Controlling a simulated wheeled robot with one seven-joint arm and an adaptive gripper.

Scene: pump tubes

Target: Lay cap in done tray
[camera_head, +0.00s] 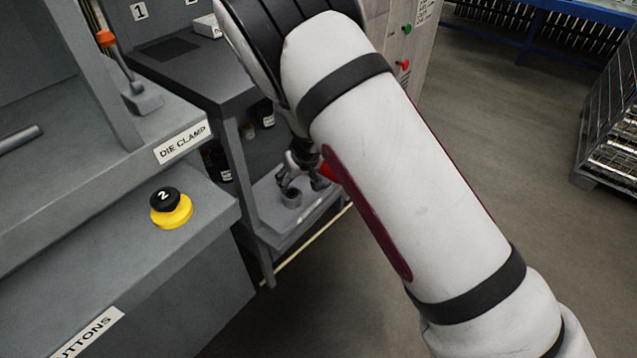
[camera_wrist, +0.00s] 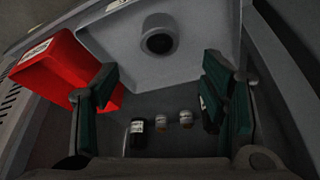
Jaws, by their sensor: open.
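A round grey piece with a dark hollow, likely the cap (camera_head: 291,197), sits in a grey tray (camera_head: 310,216) on the low shelf. In the wrist view this cap (camera_wrist: 160,36) lies inside the grey tray (camera_wrist: 110,52), beyond my fingertips and between their lines. My gripper (camera_head: 303,178) is just above the cap in the head view, partly hidden behind my forearm. In the wrist view my gripper (camera_wrist: 160,82) has its green pads wide apart with nothing between the tips. I cannot tell whether a finger touches the cap. The tray's label is not readable.
A red bin (camera_wrist: 62,72) stands beside the tray, left of my fingers. Several small dark and brown bottles (camera_wrist: 138,133) are at the lower middle of the wrist view. A grey bench with a yellow-based button (camera_head: 171,208) is at left. Open floor lies at right.

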